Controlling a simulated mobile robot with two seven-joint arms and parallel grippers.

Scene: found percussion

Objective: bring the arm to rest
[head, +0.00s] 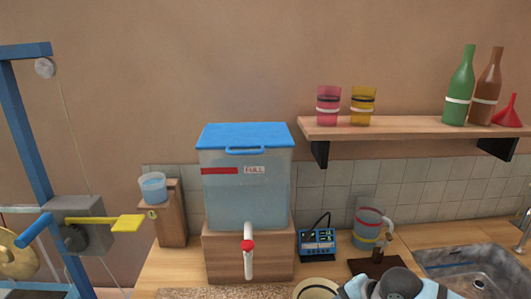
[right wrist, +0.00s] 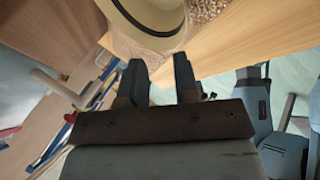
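My right gripper (right wrist: 160,75) shows in the right wrist view with its two dark fingers apart and nothing between them. A cream round thing with a dark band (right wrist: 150,18), like a hat or bowl, lies beyond the fingertips. I cannot tell how far off it is. The same cream thing shows at the bottom edge of the head view (head: 317,289). Grey and pale blue parts of my own arm (head: 392,286) are beside it there, and the fingers cannot be made out. My left gripper is not in view.
A blue-lidded water tank (head: 248,190) with a white spout stands on a wooden block. A small blue device (head: 316,242), a clear jug (head: 369,228) and a sink (head: 475,270) are to its right. A blue frame (head: 24,130) with a yellow paddle (head: 126,223) stands at left.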

